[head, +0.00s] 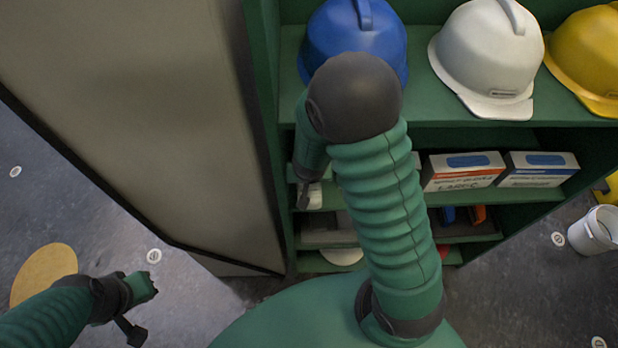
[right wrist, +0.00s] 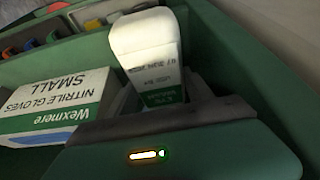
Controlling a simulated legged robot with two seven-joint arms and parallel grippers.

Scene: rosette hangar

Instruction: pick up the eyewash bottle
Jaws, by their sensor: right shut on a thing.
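The eyewash bottle (right wrist: 148,48) is white with a green and white label, and its print appears upside down in the right wrist view. My right gripper (right wrist: 165,108) is shut on it, and the dark fingers hide its lower part. In the head view my right arm reaches to the green shelf unit, and its gripper (head: 303,193) is partly hidden behind the arm. A small white part of the bottle (head: 315,197) shows beside the fingers there. My left gripper (head: 140,308) is low at the left over the floor, well away from the shelf; its jaws are unclear.
A nitrile glove box (right wrist: 55,103) lies close beside the bottle. The green shelf unit (head: 480,137) holds blue (head: 350,35), white (head: 487,55) and yellow (head: 590,55) helmets above, with glove boxes (head: 462,172) below. A beige panel (head: 140,110) stands left; a white bucket (head: 597,232) stands right.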

